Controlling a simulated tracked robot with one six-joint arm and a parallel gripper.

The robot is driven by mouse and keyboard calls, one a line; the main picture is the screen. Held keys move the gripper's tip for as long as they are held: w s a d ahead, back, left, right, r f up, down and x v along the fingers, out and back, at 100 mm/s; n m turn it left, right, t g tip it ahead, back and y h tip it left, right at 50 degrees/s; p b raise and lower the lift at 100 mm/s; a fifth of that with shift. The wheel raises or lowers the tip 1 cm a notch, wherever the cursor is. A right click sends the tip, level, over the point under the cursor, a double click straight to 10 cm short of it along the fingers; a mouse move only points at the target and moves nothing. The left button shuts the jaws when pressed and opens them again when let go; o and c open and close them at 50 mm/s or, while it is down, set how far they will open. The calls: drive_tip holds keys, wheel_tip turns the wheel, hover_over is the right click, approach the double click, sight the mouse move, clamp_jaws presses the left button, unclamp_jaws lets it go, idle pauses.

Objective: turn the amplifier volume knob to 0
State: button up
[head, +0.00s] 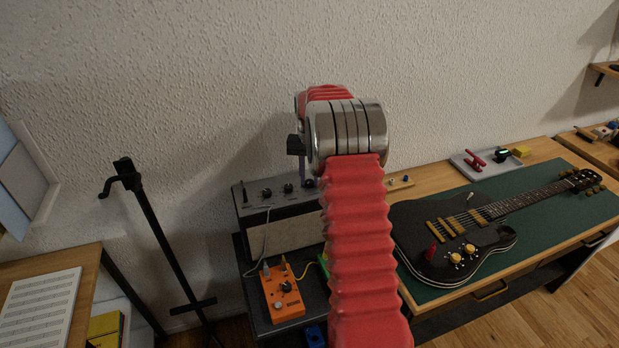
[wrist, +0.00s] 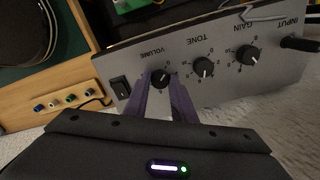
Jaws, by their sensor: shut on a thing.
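The amplifier (head: 285,232) stands behind my arm in the head view, its knob panel facing up. In the wrist view its grey panel (wrist: 215,93) appears upside down, with knobs labelled VOLUME, TONE and GAIN. The black volume knob (wrist: 160,77) is at the left end of that row. My gripper (wrist: 163,87) has its two purple fingers at the sides of the volume knob and is shut on it. The fingers hide part of the knob's rim and scale, so its exact setting is hard to read. In the head view my gripper (head: 305,172) is partly hidden by my wrist.
The tone knob (wrist: 203,67) and gain knob (wrist: 248,55) are close to the right. A black rocker switch (wrist: 120,87) is just left. An orange pedal (head: 283,293) sits in front of the amplifier. A dark guitar (head: 455,240) lies on a green mat to the right.

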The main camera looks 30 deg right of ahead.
sight(309, 181)
drive_tip(key=shift+c, duration=1.3)
drive_tip(key=shift+n, duration=0.4)
drive_tip(key=o, duration=1.1)
drive_tip(key=shift+c, duration=0.2)
wheel_tip(309, 181, up, 14)
drive_tip(key=shift+f, duration=0.1)
